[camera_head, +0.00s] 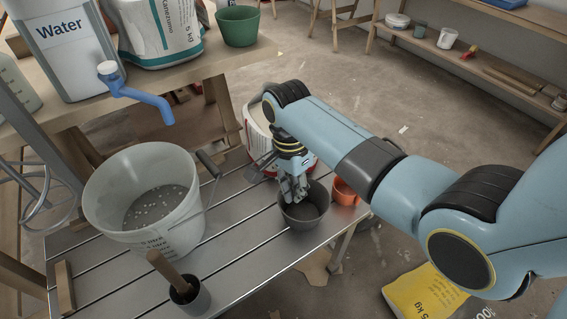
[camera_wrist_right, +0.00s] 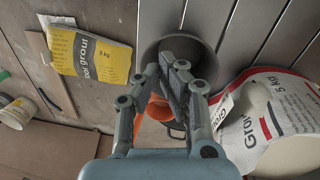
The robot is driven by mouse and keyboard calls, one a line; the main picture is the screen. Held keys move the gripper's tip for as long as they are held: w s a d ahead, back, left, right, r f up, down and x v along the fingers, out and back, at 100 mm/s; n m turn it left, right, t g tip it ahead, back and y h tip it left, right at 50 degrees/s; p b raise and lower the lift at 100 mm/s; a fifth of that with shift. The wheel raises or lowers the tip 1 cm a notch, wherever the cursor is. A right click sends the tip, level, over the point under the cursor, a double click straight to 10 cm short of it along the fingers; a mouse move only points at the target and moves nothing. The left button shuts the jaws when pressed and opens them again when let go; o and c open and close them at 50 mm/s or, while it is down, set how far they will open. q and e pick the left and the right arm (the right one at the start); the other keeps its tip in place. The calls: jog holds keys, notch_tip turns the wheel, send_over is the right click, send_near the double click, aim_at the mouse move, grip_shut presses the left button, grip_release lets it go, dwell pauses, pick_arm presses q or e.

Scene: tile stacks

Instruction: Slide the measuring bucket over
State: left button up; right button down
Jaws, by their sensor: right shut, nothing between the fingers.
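A small dark grey bucket (camera_head: 306,214), apparently the measuring bucket, stands upright on the slatted metal table near its right edge. It also shows behind my fingers in the right wrist view (camera_wrist_right: 206,52). My right gripper (camera_head: 293,197) points down at its left rear side, with the fingertips over its opening. The fingers also show in the right wrist view (camera_wrist_right: 176,72), close together and empty. I cannot tell whether they touch the bucket wall. My left gripper is not in view.
A large pale bucket (camera_head: 115,215) stands at the left of the table (camera_head: 262,250), with a handled pot (camera_head: 196,303) in front. An orange pot (camera_head: 346,192) is close right of the grey bucket. A white-red sack (camera_head: 258,128) stands behind. The table's front middle is clear.

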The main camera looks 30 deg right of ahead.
jog(key=s+f+g, duration=0.1)
jog(key=s+f, duration=0.5)
jog(key=s, duration=0.1)
jog(key=shift+s+d+f+n, duration=0.25)
jog(key=shift+d+f+n, duration=0.1)
jog(key=shift+d+n, duration=0.1)
